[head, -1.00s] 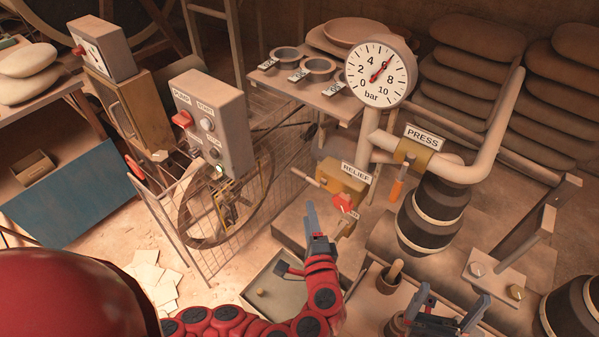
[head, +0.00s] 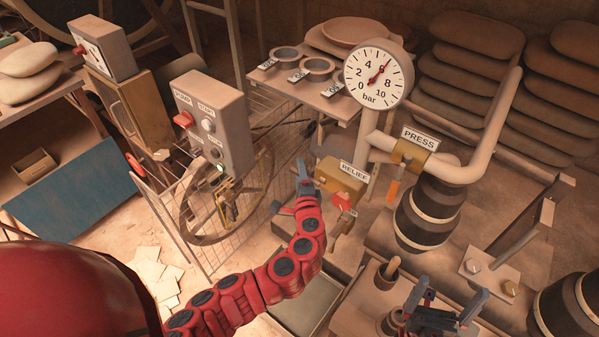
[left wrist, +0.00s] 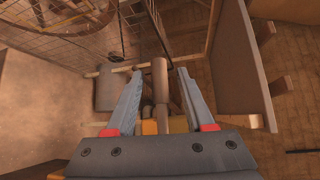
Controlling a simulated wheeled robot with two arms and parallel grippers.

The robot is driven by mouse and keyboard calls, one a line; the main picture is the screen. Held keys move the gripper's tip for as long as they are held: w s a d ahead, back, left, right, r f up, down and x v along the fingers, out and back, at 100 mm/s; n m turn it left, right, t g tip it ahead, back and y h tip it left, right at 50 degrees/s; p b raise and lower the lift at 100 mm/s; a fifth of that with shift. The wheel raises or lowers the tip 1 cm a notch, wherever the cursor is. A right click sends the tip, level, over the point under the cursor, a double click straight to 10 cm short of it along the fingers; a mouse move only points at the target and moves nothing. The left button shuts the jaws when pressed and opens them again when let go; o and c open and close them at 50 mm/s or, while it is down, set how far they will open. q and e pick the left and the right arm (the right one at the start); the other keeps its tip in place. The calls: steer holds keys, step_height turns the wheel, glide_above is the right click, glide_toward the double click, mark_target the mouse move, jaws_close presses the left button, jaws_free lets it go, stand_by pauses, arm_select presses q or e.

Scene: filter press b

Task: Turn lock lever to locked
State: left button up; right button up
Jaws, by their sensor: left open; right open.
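A brass valve block (head: 338,181) labelled RELIEF sits below the pressure gauge, with a red piece (head: 342,202) on its front. My left gripper (head: 304,175) is at the block's left end, open, over where a short handle sticks out; it hides that handle in the head view. In the left wrist view a pale brown cylindrical handle (left wrist: 160,76) lies between the open fingers, apart from both. No part is labelled as the lock lever, so I cannot tell which it is. My right gripper (head: 445,306) is open and empty at the lower right.
The gauge (head: 374,76) stands above the RELIEF block. A PRESS valve (head: 408,152) with an orange handle (head: 392,191) is on the pipe to the right. A grey control box (head: 212,122) and wire mesh guard (head: 190,225) with a wheel stand left of my left gripper.

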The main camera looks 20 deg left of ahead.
arm_select(q)
steer(key=shift+c, duration=0.2)
jaws_close()
stand_by(1.3)
